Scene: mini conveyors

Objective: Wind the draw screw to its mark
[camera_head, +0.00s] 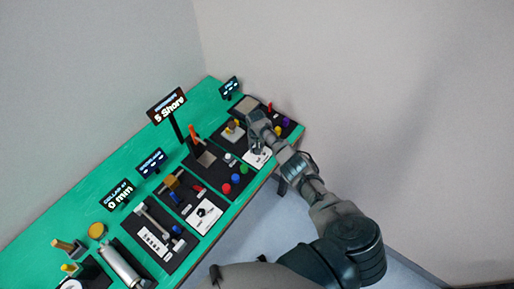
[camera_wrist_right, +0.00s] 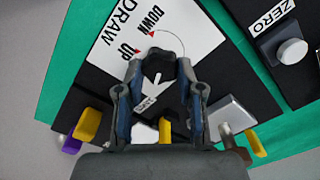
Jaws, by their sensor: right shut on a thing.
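My right gripper (camera_head: 258,148) reaches to a black station panel at the far right end of the green table. In the right wrist view my right gripper (camera_wrist_right: 160,85) is shut on a dark knob (camera_wrist_right: 160,62), one finger on each side. A white arrow (camera_wrist_right: 151,88) with a small label lies between the fingers. The knob sits at the edge of a white card (camera_wrist_right: 110,40) printed DRAW, with UP and DOWN in black and red marks beside them. A thin arc curves around the knob. The fingers hide part of the knob. My left gripper is not in view.
The green table (camera_head: 60,215) carries several black panels with levers, knobs and buttons. A sign reading "5 Shore" (camera_head: 167,106) and one reading "0 mm" (camera_head: 118,195) stand along it. Yellow (camera_wrist_right: 88,125) and purple knobs lie near the gripper; a ZERO button (camera_wrist_right: 291,52) is beside it.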

